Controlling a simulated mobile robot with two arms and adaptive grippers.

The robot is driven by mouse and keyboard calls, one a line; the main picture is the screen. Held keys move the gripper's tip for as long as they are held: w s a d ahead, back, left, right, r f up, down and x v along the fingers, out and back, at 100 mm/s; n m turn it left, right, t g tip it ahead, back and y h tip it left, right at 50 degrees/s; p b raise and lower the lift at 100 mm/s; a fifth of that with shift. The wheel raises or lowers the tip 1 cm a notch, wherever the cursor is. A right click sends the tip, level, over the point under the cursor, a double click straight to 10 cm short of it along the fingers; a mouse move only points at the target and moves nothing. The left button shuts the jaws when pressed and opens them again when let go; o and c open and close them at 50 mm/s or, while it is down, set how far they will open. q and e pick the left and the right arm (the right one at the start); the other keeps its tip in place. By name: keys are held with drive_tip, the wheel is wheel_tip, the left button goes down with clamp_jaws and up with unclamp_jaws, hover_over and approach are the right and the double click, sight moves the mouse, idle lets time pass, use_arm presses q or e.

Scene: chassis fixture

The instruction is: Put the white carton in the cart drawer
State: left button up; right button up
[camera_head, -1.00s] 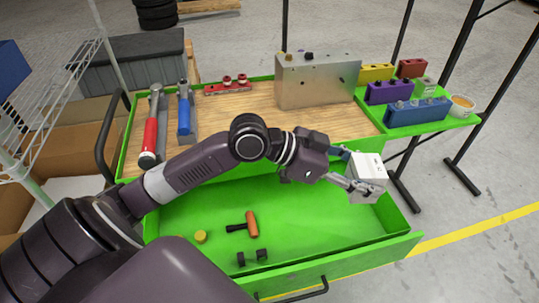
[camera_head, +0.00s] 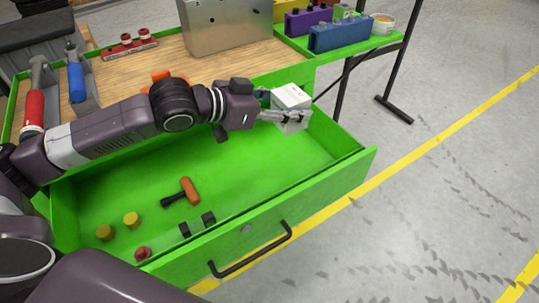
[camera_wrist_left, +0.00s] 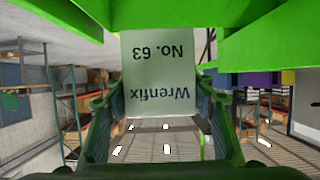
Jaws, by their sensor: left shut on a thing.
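The white carton (camera_head: 292,97) is held over the right end of the open green cart drawer (camera_head: 240,180), near its back right corner. My left gripper (camera_head: 281,108) is shut on the carton, with a finger on each side. In the left wrist view the carton (camera_wrist_left: 158,75) sits between the fingers, its printed label "Wrenfix No. 63" upside down. The carton appears to be above the drawer floor; its exact height is hard to tell. My right gripper is not in view.
The drawer holds an orange-handled tool (camera_head: 188,190), yellow round pieces (camera_head: 132,219), black blocks (camera_head: 208,218) and a red piece (camera_head: 143,253) on its left and front. Its right half is clear. A metal box (camera_head: 225,25) stands on the worktop above.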

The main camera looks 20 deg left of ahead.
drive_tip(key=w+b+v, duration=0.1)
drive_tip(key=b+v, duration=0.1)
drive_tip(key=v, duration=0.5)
use_arm(q)
wheel_tip(320, 180, down, 15)
drive_tip(key=shift+r+b, duration=0.15)
drive_tip(key=shift+b, duration=1.1)
wheel_tip(320, 180, down, 4)
drive_tip(key=shift+r+b, duration=0.1)
drive_tip(key=shift+b, duration=0.5)
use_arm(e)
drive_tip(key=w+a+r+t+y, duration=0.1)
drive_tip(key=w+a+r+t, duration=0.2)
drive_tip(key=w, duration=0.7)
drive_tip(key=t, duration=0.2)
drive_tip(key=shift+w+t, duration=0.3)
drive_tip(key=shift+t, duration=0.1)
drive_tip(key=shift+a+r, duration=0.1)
use_arm(q)
drive_tip(key=o, duration=1.5)
